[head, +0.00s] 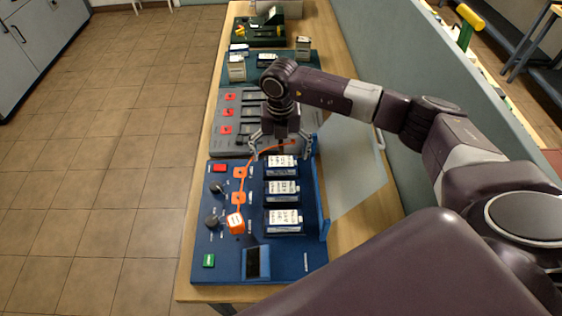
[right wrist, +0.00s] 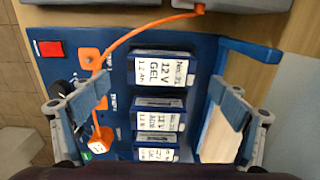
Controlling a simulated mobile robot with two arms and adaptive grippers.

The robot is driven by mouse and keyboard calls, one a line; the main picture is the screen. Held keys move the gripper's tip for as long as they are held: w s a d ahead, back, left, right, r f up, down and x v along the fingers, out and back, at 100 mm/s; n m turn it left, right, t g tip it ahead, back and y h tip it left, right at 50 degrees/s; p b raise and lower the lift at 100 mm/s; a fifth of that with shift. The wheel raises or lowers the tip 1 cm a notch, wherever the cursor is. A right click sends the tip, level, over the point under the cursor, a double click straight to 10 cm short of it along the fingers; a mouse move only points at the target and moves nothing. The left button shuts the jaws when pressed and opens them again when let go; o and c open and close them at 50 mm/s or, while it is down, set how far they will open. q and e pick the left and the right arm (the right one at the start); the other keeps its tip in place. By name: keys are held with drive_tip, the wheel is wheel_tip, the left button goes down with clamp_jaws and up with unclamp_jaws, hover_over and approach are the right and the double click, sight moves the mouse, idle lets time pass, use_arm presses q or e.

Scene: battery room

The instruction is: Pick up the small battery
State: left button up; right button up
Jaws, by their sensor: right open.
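Three batteries with white labels stand in a row in the blue panel (head: 222,265). The far one (head: 281,162) is labelled 12 V GEL in the right wrist view (right wrist: 160,72). The middle one (head: 282,188) and the near one (head: 283,220) look similar. I cannot tell for sure which is the small battery. My right gripper (head: 281,150) is open and empty above the far end of the row, pointing down. In the right wrist view its fingers are wide apart, either side of the row. My left gripper is not in view.
A clear cover (head: 352,165) stands open on the right. A grey unit (head: 222,145) and green units lie further along the bench. The floor at left is clear.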

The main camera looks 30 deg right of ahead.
sight(281, 161)
wheel_tip(281, 161, down, 4)
drive_tip(key=shift+w+d+r+p, duration=0.15)
drive_tip(key=shift+r+p, duration=0.1)
drive_tip(key=shift+p, duration=0.35)
drive_tip(key=c, duration=1.7)
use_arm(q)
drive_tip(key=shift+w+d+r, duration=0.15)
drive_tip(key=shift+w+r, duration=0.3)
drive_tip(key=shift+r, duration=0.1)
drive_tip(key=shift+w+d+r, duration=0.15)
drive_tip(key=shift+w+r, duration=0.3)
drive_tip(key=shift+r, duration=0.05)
use_arm(e)
drive_tip(key=shift+c, duration=0.7)
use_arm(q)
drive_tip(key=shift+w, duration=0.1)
use_arm(e)
drive_tip(key=shift+r, duration=0.15)
